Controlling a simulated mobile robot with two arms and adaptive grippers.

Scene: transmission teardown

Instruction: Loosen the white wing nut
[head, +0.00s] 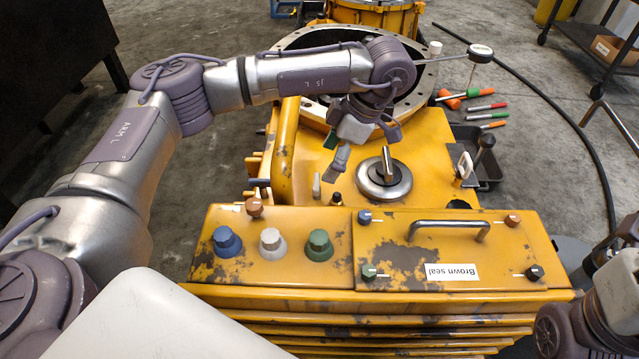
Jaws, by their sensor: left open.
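A white, knob-like fitting (271,243) stands on the left part of the yellow housing's front cover, between a blue one (228,242) and a green one (319,245). It is the white fitting that could be the wing nut, but its wings cannot be made out. A pale upright tab (317,185) stands behind the cover. My left gripper (366,149) is open and empty above the housing, behind and to the right of the white fitting and well apart from it. My right gripper is not seen; only parts of my right arm show at the right edge.
A silver disc with a lever (384,180) lies close below my left gripper. A panel handle (448,230) rises beside a "Brown seal" label (451,272). Small coloured knobs sit around the cover. A tray (482,160) and loose tools (487,106) lie to the right.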

